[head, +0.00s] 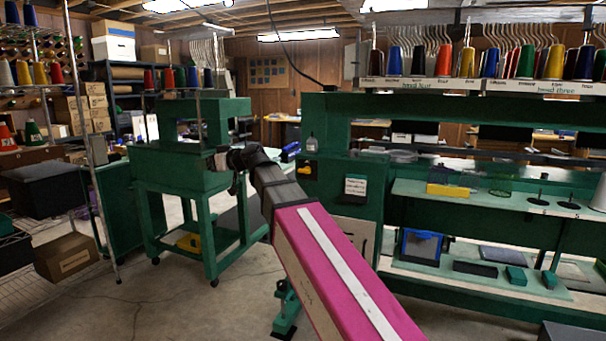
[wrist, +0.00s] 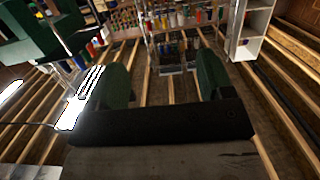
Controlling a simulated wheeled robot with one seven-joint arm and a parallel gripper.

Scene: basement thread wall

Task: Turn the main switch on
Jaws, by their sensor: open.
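What looks like the main switch (head: 306,170) is a small black plate with a yellow part on the green cabinet left of the long machine. The yellow part's exact position is too small to tell. My arm passes in front of the cabinet's left part, and its dark end, with my gripper (head: 226,162), is left of the switch and apart from it in the picture. In the wrist view my gripper (wrist: 165,76) shows two green fingers spread wide with nothing between them. The switch is not seen in the wrist view.
A green machine on a wheeled stand (head: 190,180) is behind my gripper. A white label (head: 355,186) is on the cabinet. Shelves with a yellow box (head: 448,190) and a blue-framed bin (head: 421,245) are at right. Bare concrete floor (head: 190,300) lies in front.

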